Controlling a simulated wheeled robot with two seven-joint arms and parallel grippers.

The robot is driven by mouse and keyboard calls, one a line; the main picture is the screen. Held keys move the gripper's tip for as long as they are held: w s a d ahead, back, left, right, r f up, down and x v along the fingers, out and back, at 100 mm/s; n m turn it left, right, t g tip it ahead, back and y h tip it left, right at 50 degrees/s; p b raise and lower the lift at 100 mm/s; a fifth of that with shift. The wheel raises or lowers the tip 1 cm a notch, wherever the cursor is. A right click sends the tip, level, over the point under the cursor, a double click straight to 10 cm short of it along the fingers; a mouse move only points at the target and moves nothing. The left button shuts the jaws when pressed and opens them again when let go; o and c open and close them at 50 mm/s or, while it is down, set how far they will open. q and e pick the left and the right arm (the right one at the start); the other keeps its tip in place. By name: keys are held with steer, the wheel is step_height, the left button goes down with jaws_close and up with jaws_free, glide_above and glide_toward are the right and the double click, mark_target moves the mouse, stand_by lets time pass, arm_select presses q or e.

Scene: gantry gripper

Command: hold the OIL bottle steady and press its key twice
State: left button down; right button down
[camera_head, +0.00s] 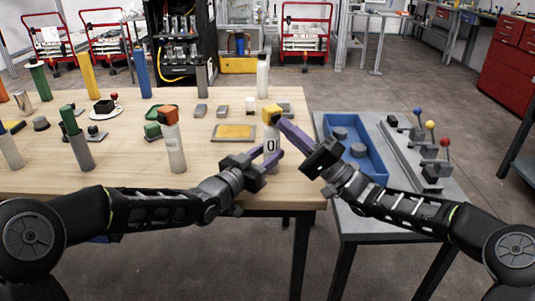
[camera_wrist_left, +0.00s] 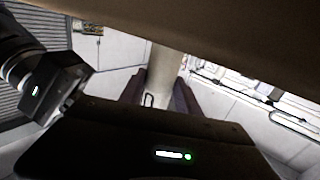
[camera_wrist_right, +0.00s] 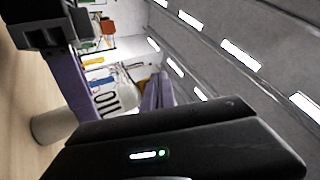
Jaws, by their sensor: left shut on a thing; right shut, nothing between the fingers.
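The OIL bottle (camera_head: 271,144) is a white cylinder with a yellow key (camera_head: 271,112) on top. It stands upright near the right front of the wooden table. My left gripper (camera_head: 270,160) is shut around the bottle's body from the front; the left wrist view shows the bottle (camera_wrist_left: 161,75) between its fingers. My right gripper (camera_head: 281,124) is shut with nothing between its fingers. Its tips are beside the yellow key on the right, and I cannot tell whether they touch it. The right wrist view shows the bottle's lettering (camera_wrist_right: 104,101), partly hidden.
A white bottle with an orange top (camera_head: 174,145) stands to the left. A yellow pad (camera_head: 234,132) lies behind. A side table on the right holds a blue tray (camera_head: 363,165) and a panel with coloured levers (camera_head: 432,150). Several cylinders stand at the left.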

steer(key=s+d, duration=0.1)
steer(key=s, duration=0.2)
steer(key=s+d, duration=0.1)
steer(key=s, duration=0.1)
steer(key=shift+d, duration=0.35)
stand_by(1.1)
arm_select(q)
steer(key=c, duration=0.8)
jaws_free()
steer(key=shift+o, duration=0.2)
steer(key=v, duration=1.2)
